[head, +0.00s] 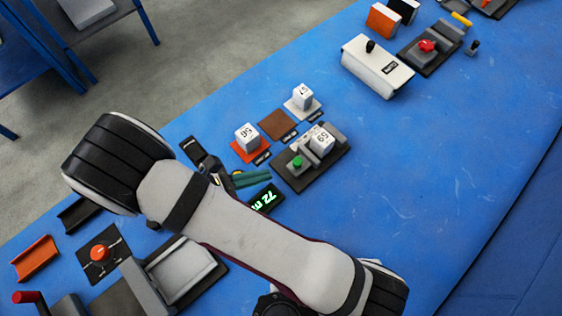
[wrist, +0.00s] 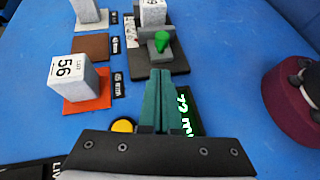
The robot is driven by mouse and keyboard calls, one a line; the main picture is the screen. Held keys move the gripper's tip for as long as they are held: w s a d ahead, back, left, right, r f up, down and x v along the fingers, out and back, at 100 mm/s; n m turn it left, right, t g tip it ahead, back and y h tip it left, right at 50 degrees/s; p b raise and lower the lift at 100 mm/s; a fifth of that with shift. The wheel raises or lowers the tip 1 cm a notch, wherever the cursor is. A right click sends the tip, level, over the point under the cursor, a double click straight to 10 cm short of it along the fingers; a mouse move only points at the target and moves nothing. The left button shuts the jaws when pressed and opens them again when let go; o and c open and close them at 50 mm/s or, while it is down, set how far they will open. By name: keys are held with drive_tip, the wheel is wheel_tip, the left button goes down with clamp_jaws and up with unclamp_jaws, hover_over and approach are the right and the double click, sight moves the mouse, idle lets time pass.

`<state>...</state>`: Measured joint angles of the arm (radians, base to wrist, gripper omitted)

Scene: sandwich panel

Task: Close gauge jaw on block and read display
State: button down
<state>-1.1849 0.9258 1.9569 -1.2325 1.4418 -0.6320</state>
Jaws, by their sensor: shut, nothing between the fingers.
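The gauge (head: 290,178) is a dark base with a grey jaw and a green knob (head: 297,162); the knob also shows in the wrist view (wrist: 162,41). A pale block marked 69 (head: 321,141) stands on the gauge beside the jaw; whether they touch, I cannot tell. The block is partly cut off in the wrist view (wrist: 153,14). The black display (head: 265,199) shows green digits, "72 m" and something unclear; my fingers hide part of it in the wrist view. My gripper (head: 270,175), with green fingers (wrist: 159,75), is shut and empty, short of the knob.
A block marked 56 (head: 247,137) stands on a red pad, and a block marked 57 (head: 302,97) on a grey pad. The brown pad (head: 278,124) between them is empty. A yellow button (wrist: 122,126) lies beside my fingers. Blue table right of the gauge is clear.

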sight(293, 165)
drive_tip(key=d, duration=0.1)
drive_tip(key=w+d, duration=0.1)
drive_tip(key=d, duration=0.1)
drive_tip(key=w+d, duration=0.1)
drive_tip(key=shift+w+d+f, duration=0.25)
drive_tip(key=shift+d+f, duration=0.05)
drive_tip(key=shift+f, duration=0.05)
